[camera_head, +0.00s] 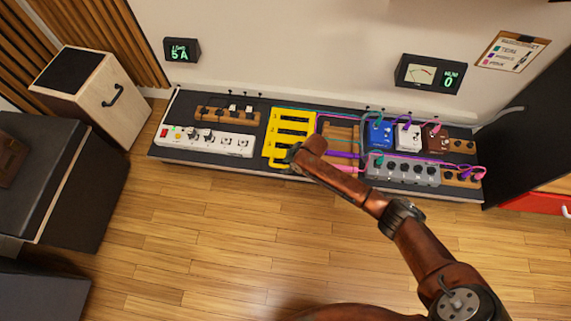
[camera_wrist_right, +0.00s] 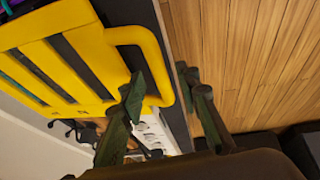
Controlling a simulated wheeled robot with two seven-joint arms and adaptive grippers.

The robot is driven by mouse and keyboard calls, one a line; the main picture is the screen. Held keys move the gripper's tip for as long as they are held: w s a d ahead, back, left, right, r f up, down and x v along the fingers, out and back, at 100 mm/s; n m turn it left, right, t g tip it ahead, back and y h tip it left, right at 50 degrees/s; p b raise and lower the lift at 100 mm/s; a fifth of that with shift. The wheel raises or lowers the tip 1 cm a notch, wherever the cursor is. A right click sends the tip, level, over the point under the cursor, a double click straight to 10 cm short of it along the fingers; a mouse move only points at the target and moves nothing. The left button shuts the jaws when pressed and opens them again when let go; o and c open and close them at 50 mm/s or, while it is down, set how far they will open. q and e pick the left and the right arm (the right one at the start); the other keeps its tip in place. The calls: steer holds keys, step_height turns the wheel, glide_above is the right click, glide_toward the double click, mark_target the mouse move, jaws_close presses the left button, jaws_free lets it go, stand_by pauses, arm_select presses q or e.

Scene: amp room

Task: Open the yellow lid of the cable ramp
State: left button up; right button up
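The yellow lid (camera_head: 290,118) is a slotted panel on the dark board against the wall. It looks flat in the head view; any small lift is hard to judge. In the right wrist view the lid (camera_wrist_right: 90,57) fills the upper left, with its looped yellow handle (camera_wrist_right: 153,45) at the edge. My right gripper (camera_head: 292,155) is at the lid's front edge in the head view. In the right wrist view its fingers (camera_wrist_right: 166,82) are apart, one on each side of the handle's outer bar; contact cannot be told. My left gripper is out of view.
A white power strip (camera_head: 208,141) sits left of the lid. Blue, white and brown pedals, a grey box (camera_head: 403,170) and coloured cables lie to the right. A wooden box (camera_head: 95,90) and dark cabinets stand at left. The wooden floor (camera_head: 200,230) in front is clear.

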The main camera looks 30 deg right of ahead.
steer(key=shift+c, duration=0.5)
jaws_close()
